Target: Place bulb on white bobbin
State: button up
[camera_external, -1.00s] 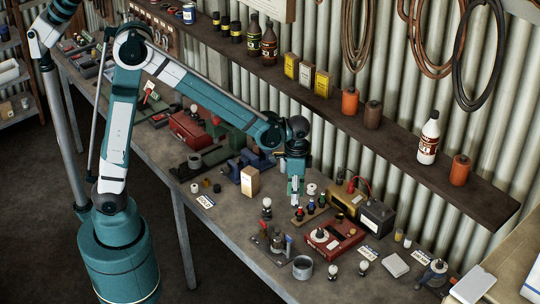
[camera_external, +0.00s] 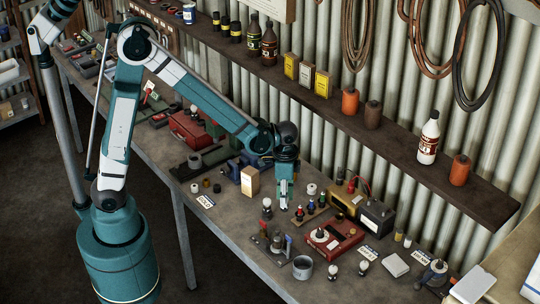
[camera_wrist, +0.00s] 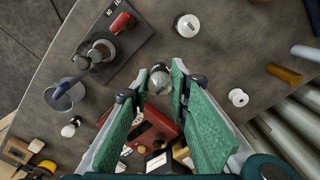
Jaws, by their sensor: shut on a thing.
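My gripper (camera_wrist: 161,68) is shut on a round, greyish bulb (camera_wrist: 161,78), which shows between the green fingertips in the wrist view. In the external view my gripper (camera_external: 284,204) hangs over the bench, left of the row of coloured pegs, and the bulb is too small to make out there. A white bobbin (camera_wrist: 238,97) lies on the bench to the right of my fingers in the wrist view. It also shows near the wall side of the bench in the external view (camera_external: 311,189), to the right of my gripper. The bulb and bobbin are apart.
A round white-and-dark item (camera_wrist: 187,26) stands near my fingers; a metal plate with a red knob (camera_wrist: 118,25) is at upper left. A red instrument (camera_external: 333,239), grey cup (camera_external: 303,268) and dark box (camera_external: 376,217) crowd the bench. Bare bench surrounds the bobbin.

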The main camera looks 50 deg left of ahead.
jog(key=shift+f, duration=2.4)
jog(key=shift+f, duration=0.1)
jog(key=shift+f, duration=1.95)
jog(key=shift+f, duration=0.15)
jog(key=o, duration=0.9)
jog(key=shift+r, duration=6.15)
